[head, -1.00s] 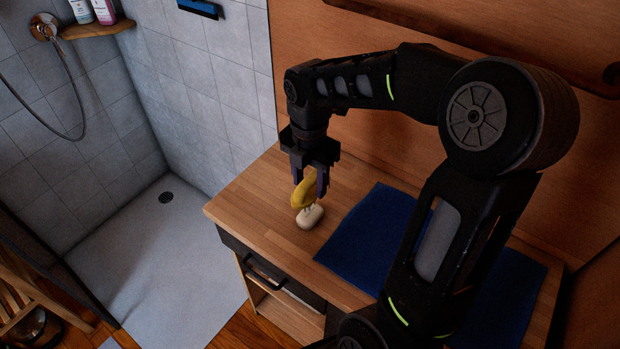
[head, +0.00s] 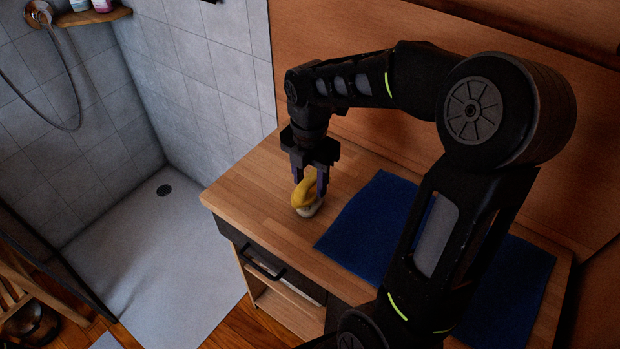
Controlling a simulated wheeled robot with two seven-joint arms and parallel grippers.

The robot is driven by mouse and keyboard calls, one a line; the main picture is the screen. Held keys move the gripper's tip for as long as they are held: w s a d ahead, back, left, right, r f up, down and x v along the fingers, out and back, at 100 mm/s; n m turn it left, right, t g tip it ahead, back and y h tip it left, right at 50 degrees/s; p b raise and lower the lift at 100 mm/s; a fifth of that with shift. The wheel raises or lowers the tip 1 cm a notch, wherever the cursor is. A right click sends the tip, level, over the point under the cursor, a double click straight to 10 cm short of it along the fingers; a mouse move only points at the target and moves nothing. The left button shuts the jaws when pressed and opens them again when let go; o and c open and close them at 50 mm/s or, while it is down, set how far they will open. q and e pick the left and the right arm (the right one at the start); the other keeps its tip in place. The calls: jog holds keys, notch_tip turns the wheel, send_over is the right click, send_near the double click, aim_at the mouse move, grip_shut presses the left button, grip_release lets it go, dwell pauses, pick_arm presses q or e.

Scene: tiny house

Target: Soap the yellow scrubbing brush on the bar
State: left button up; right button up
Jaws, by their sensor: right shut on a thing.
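My right gripper (head: 311,183) points down over the wooden counter and is shut on the yellow scrubbing brush (head: 303,192). The brush is tilted between the fingers, and its lower side overlaps the pale soap bar (head: 312,210) from this view. The brush seems to touch the bar, but the contact itself is hidden. The bar lies on the counter, left of the blue cloth, and is partly covered by the brush. My left gripper is not in view.
The wooden counter (head: 250,190) is clear left of the bar. A blue cloth (head: 365,230) lies right of it, partly behind my right arm. A wooden wall rises behind. A tiled shower (head: 150,260) lies left, and a drawer handle (head: 262,265) sticks out in front.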

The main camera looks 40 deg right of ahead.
aim_at(310, 177)
jog(key=shift+f+b, duration=0.35)
jog(key=shift+f, duration=0.15)
dwell(0.6)
jog(key=shift+f, duration=0.1)
dwell(1.1)
notch_tip(310, 177, up, 7)
jog(key=p, duration=0.6)
dwell(1.1)
